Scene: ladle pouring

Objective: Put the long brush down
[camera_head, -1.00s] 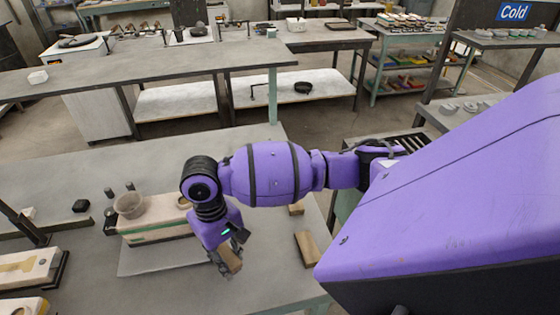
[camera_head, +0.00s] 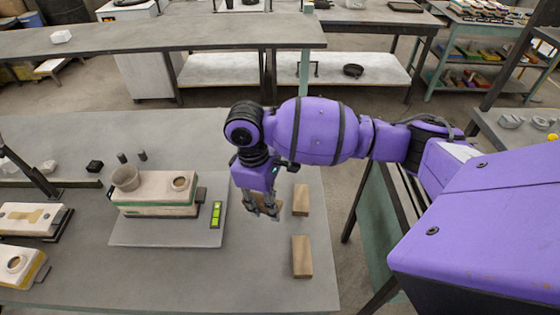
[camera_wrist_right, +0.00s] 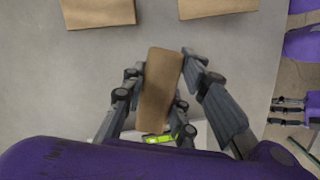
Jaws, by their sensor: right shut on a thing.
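My right gripper (camera_head: 262,210) is shut on a long brown block-shaped thing (camera_wrist_right: 160,90), which I take to be the long brush; no bristles show. In the head view the fingers partly hide it, just left of two similar brown blocks on the table. In the wrist view it lies between the fingers of the right gripper (camera_wrist_right: 172,105), slightly tilted. I cannot tell whether it touches the table (camera_head: 170,285).
One brown block (camera_head: 301,199) lies beside the gripper and another (camera_head: 302,256) nearer the front. To the left, a cream mould box (camera_head: 155,205) with a cup (camera_head: 125,178) and a green level (camera_head: 216,214) sit on a grey board (camera_head: 150,235).

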